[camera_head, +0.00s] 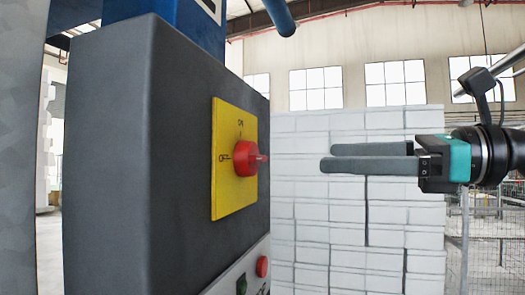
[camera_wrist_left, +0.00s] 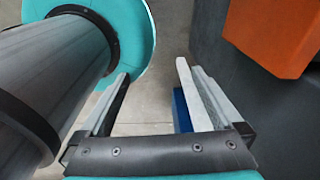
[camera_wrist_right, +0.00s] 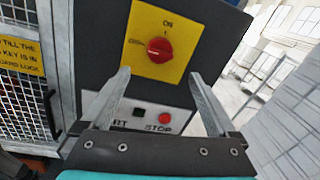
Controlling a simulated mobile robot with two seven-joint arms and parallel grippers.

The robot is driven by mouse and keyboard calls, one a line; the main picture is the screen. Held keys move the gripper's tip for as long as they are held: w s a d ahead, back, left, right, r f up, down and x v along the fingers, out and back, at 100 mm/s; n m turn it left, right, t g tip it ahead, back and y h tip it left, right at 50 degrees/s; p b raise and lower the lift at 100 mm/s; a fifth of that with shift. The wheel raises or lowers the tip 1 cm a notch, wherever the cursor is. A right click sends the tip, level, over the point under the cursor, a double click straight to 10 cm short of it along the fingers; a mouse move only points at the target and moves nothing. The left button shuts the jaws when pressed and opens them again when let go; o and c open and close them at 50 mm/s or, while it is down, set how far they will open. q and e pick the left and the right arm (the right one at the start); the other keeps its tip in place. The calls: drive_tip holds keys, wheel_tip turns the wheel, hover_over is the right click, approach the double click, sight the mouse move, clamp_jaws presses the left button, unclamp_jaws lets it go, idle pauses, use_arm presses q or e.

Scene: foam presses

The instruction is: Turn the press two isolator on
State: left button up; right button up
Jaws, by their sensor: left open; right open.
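The isolator is a red rotary knob (camera_head: 245,158) on a yellow plate (camera_head: 228,185), set in the face of a dark grey box (camera_head: 160,150). The plate is marked ON at the top and OFF at the left; the knob's handle lies about level, in line with OFF. The right wrist view shows the knob (camera_wrist_right: 160,49) and plate (camera_wrist_right: 143,22) ahead of the fingers. My right gripper (camera_head: 322,158) is open and empty, to the right of the knob and apart from it. My left gripper (camera_wrist_left: 154,80) is open and empty, seen only in its wrist view.
Below the isolator are a red STOP button (camera_head: 262,266) and a dark green button (camera_head: 241,284). A mesh guard (camera_wrist_right: 22,80) with a yellow sign stands left of the box. An orange block (camera_wrist_left: 272,35) is near my left gripper. Free space separates the right fingers from the box.

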sight(262, 157)
drive_tip(key=p+x, duration=0.2)
drive_tip(key=x, duration=0.9)
drive_tip(key=shift+w+a+p, duration=0.15)
drive_tip(key=shift+a+p, duration=0.15)
drive_tip(key=shift+a, duration=0.05)
drive_tip(key=c, duration=1.3)
